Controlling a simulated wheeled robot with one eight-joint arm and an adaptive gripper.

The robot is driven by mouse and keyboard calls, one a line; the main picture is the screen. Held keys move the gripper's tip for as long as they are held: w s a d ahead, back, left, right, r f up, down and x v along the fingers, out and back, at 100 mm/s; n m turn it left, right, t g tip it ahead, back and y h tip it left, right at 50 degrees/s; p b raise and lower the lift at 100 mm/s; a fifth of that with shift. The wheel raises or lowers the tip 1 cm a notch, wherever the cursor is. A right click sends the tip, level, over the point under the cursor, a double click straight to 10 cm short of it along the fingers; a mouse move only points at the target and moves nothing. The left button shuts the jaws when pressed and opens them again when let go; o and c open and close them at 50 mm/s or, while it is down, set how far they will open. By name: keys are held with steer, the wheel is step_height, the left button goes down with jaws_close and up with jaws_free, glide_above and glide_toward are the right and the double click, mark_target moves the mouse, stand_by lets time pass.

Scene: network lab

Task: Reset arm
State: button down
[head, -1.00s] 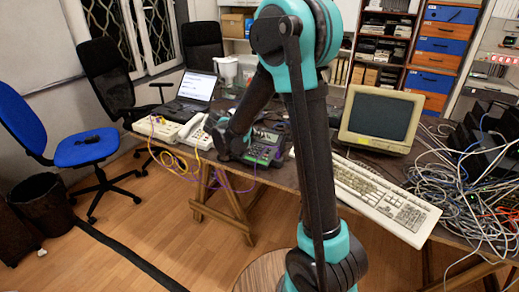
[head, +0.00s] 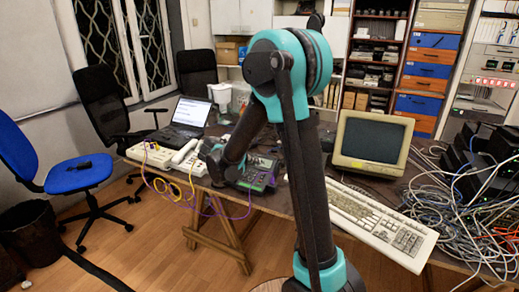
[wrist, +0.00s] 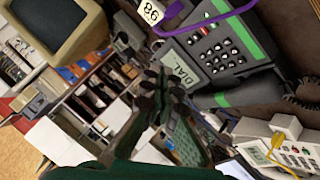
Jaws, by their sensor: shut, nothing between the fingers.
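My gripper (wrist: 166,82) is shut and empty in the wrist view, its dark fingertips together. In the head view my gripper (head: 216,166) hangs over the desk, just left of a dark desk phone (head: 262,172). The same phone fills the upper right of the wrist view (wrist: 222,50), with green stripes, a "DIAL" screen and a purple cable. I cannot tell whether the gripper touches anything. My teal and black arm stands bent in the middle of the head view and hides part of the desk.
The wooden desk (head: 272,202) carries a laptop (head: 187,115), white phones (head: 150,153), a beige monitor (head: 372,143) and a keyboard (head: 380,212). Tangled cables (head: 455,225) lie at the right. A blue chair (head: 75,178) and a bin (head: 30,230) stand at the left. Shelves line the back.

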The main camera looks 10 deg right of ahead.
steer(key=s+d+f+n+g+y, duration=0.15)
steer(key=s+d, duration=0.25)
steer(key=s, duration=0.4)
steer(key=s+d+f+g+y, duration=0.1)
steer(key=s+d+f+y, duration=0.2)
steer(key=s, duration=0.5)
steer(key=s+a+f+y, duration=0.1)
steer(key=s+f+y, duration=0.1)
steer(key=s, duration=0.4)
steer(key=s+a+f+y, duration=0.1)
steer(key=s+f+y, duration=0.1)
steer(key=s, duration=0.5)
steer(key=shift+s+f+n, duration=0.15)
steer(key=shift+s+n, duration=0.15)
steer(key=shift+n, duration=0.05)
steer(key=shift+y, duration=0.25)
